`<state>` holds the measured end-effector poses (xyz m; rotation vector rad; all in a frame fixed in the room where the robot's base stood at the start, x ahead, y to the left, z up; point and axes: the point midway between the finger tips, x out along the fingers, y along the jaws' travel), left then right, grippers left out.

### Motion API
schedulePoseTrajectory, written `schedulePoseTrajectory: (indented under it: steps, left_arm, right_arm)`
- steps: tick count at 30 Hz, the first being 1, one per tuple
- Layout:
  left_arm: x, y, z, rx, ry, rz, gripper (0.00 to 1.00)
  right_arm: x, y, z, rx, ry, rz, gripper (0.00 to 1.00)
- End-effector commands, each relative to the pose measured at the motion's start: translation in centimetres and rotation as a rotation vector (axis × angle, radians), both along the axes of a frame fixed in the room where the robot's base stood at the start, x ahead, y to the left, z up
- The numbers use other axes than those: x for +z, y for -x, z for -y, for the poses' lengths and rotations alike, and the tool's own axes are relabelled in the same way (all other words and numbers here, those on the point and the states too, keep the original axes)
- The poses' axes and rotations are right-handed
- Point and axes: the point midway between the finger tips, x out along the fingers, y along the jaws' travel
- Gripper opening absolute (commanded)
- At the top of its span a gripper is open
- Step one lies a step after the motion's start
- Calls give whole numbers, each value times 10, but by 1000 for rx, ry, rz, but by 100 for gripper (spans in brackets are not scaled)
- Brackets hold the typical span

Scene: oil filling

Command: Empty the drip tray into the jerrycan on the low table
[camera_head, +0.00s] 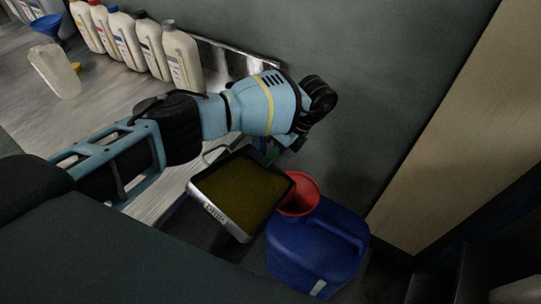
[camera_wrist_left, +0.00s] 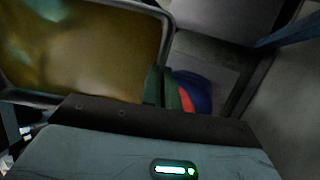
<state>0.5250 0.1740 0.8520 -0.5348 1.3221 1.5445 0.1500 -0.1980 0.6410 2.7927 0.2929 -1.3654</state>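The drip tray (camera_head: 231,225) is a shallow metal pan with yellow-brown oil across its bottom. Its corner is close beside the red funnel (camera_head: 300,196), which stands in the blue jerrycan (camera_head: 318,250). My left gripper (camera_head: 268,152) is at the tray's far rim and appears shut on it; the exact grip is partly hidden by my wrist. In the left wrist view the tray rim (camera_wrist_left: 166,52) runs beside the green fingers (camera_wrist_left: 163,88), with red and blue parts of the funnel and jerrycan (camera_wrist_left: 196,90) behind. My right gripper is not in view.
A workbench (camera_head: 110,105) at upper left carries several oil bottles (camera_head: 182,58), a clear jug (camera_head: 54,70) and a blue funnel (camera_head: 46,25). A grey wall (camera_head: 400,60) and a beige panel (camera_head: 450,130) stand behind and right of the jerrycan.

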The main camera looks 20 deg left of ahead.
Motion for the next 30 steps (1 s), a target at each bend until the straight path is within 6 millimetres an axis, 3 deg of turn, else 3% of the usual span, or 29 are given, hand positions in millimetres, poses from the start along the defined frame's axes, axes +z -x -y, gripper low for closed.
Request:
schedulePoseTrajectory:
  steps: [30]
  left_arm:
    - [7, -5, 5, -1, -139, -143, 0]
  right_arm:
    - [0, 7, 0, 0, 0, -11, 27]
